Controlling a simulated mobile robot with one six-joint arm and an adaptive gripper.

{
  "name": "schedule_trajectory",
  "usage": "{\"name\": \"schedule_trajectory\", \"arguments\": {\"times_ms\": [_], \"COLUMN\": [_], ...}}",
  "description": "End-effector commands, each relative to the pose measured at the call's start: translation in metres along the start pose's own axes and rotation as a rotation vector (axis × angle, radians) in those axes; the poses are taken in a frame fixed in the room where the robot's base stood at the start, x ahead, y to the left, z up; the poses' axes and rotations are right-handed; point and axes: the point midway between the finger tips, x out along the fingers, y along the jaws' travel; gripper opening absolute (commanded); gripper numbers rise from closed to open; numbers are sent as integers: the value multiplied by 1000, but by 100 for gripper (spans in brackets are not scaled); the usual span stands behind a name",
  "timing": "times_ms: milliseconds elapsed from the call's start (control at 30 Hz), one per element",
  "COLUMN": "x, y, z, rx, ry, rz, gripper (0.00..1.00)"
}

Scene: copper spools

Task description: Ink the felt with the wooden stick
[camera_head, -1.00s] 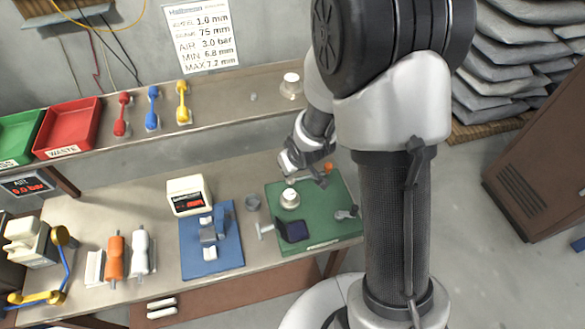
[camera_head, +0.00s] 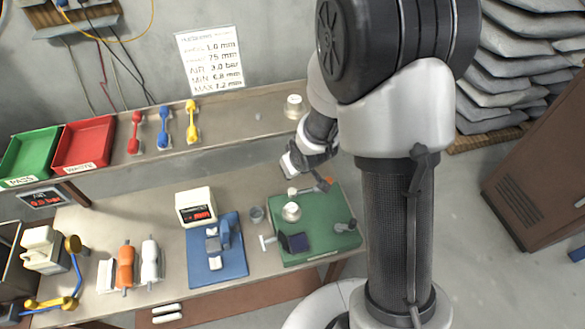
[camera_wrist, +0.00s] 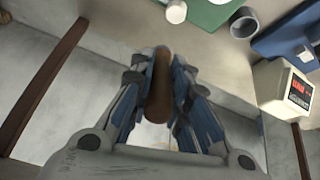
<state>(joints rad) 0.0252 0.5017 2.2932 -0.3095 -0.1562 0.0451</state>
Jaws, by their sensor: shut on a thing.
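My gripper (camera_wrist: 160,68) is shut on the brown wooden stick (camera_wrist: 158,100), which lies between its two fingers in the wrist view. In the head view my gripper (camera_head: 318,178) is over the back of the green mat (camera_head: 330,215), and a small orange-brown part of the stick (camera_head: 326,184) shows at the fingers. The dark blue felt pad (camera_head: 297,242) sits at the front left of the green mat, apart from my gripper. A metal knob (camera_head: 291,211) and a white cylinder (camera_head: 292,191) stand behind the pad. The fingertips are small in the head view.
A grey cup (camera_head: 257,214) stands left of the green mat. A small metal tool (camera_head: 346,226) lies at the mat's right. A raised shelf (camera_head: 230,128) runs behind.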

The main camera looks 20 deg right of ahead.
Motion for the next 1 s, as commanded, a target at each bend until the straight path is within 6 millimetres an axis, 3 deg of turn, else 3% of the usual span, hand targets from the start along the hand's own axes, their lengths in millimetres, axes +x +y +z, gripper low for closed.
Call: {"name": "schedule_trajectory", "arguments": {"times_ms": [433,767,1000], "x": [-8,-33,-32], "y": [1,3,3], "z": [-4,-18,-17], "rx": [0,0,1], "ry": [0,0,0], "rz": [0,0,0], "gripper": [0,0,0]}}
